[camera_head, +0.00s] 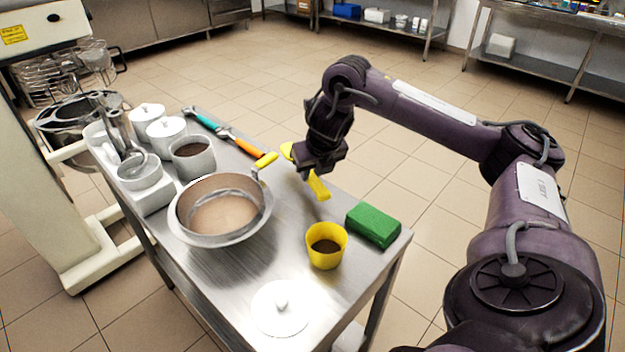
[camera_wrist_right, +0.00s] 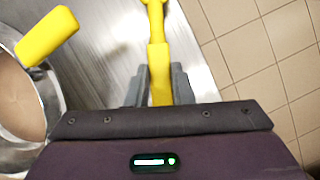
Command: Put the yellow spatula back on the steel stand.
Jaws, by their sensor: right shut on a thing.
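The yellow spatula (camera_head: 318,187) is in my right gripper (camera_head: 306,166), with yellow showing on both sides of the jaws. In the right wrist view the spatula (camera_wrist_right: 158,58) passes between the two grey fingers of the gripper (camera_wrist_right: 161,86), which are shut on it. The steel stand (camera_head: 283,222), a table-like stand with a metal top, is below. The spatula is over or near its right edge; I cannot tell whether it touches the top. My left gripper is not in view.
A large bowl (camera_head: 184,224) stands left of my right gripper, with a yellow handle (camera_head: 265,160) at its rim. A yellow cup (camera_head: 326,259), a green block (camera_head: 373,225) and a white lid (camera_head: 280,318) are nearer the front. White pots (camera_head: 167,142) crowd the left.

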